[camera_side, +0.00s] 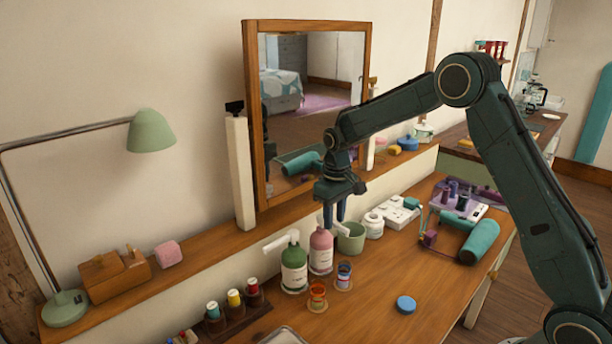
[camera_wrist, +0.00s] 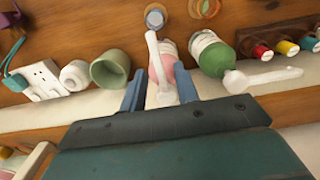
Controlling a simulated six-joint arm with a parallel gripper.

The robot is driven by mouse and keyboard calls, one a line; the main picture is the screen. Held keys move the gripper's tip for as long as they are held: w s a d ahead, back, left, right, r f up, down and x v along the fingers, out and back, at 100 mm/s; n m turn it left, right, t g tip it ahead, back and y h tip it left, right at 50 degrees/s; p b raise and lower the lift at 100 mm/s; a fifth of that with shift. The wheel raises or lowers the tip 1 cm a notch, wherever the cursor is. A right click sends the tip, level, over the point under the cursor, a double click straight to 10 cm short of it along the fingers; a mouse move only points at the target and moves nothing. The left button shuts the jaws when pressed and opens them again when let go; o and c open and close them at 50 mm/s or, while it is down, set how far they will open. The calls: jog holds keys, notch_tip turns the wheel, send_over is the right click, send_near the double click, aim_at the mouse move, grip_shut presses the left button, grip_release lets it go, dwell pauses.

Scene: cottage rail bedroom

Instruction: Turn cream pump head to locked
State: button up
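A pink pump bottle (camera_side: 320,252) with a white pump head stands on the wooden desk. Its white spout (camera_wrist: 153,48) points up the picture in the wrist view, away from the wall. A green pump bottle (camera_side: 293,268) stands beside it, its white pump head (camera_wrist: 262,77) pointing sideways. I cannot tell which bottle is the cream; no lock mark is readable. My gripper (camera_side: 337,211) points down above the pink bottle. In the wrist view my gripper (camera_wrist: 160,88) is open, one finger on each side of the pink bottle's pump head; contact is unclear.
A green cup (camera_side: 351,238) and a white jar (camera_side: 373,226) stand close to the right of the pink bottle. A mirror (camera_side: 262,110) and shelf stand behind. The front desk is mostly clear around a blue disc (camera_side: 406,304).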

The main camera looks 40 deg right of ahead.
jog(key=shift+f, duration=0.15)
jog(key=shift+c, duration=0.4)
grip_shut()
jog(key=shift+d+n, duration=0.15)
jog(key=shift+n, duration=0.25)
jog(key=w+d+n, duration=0.1)
jog(key=n, duration=0.4)
jog(key=w+d+n, duration=0.1)
jog(key=w+n, duration=0.1)
jog(key=n, duration=0.4)
jog(key=w+d+n, duration=0.1)
jog(key=d+n, duration=0.1)
jog(key=n, duration=0.4)
jog(key=shift+w, duration=0.15)
